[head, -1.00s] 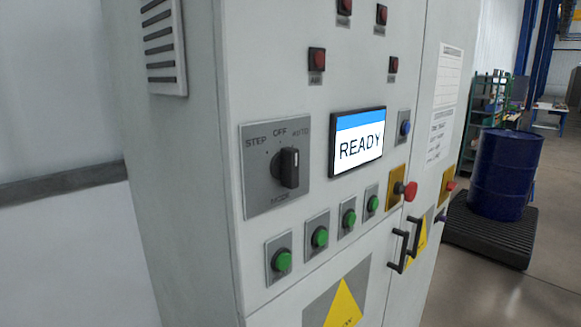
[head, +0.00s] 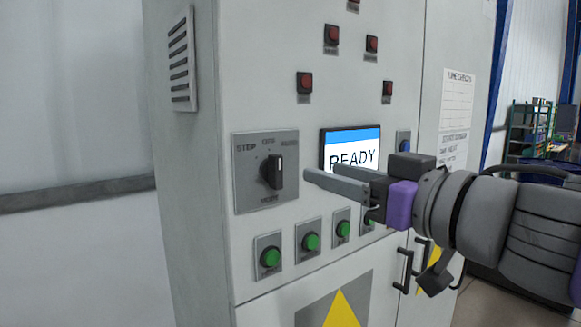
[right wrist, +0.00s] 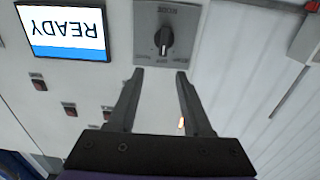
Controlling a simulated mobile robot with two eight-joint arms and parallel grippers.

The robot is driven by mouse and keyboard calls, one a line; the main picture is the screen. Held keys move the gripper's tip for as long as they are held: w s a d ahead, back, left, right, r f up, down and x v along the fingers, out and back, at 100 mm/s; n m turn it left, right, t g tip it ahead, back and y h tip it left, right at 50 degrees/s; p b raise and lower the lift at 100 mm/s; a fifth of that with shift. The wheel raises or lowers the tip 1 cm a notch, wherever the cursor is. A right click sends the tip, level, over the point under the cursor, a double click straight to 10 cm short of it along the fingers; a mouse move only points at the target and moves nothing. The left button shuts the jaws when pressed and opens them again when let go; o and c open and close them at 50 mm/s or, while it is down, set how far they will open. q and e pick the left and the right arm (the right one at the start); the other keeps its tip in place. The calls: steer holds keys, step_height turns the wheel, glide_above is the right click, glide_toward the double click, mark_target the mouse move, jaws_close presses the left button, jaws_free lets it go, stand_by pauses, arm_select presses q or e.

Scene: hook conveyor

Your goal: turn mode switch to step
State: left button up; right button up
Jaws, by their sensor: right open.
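The mode switch is a black knob (head: 273,172) on a grey plate (head: 246,200) marked STEP, OFF and AUTO, on the cabinet front. Its handle stands upright, and its white mark seems to point towards OFF. My right gripper (head: 320,172) is just right of the knob in the head view, in front of the lower part of the READY screen (head: 350,139). In the right wrist view, upside down, the knob (right wrist: 164,39) lies beyond the two spread fingers (right wrist: 160,73), roughly centred between them. The fingers are empty and apart from the knob. My left gripper is out of view.
Several green buttons (head: 270,257) sit below the switch; my right gripper partly covers the rightmost. Red indicators (head: 304,83) are above. Black door handles (head: 403,270) stick out at lower right. The space left of the cabinet is clear.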

mark_target(280, 160)
steer(key=p+x, duration=0.1)
steer(key=x, duration=1)
steer(key=shift+a+p, duration=0.35)
steer(key=shift+s, duration=0.1)
jaws_close()
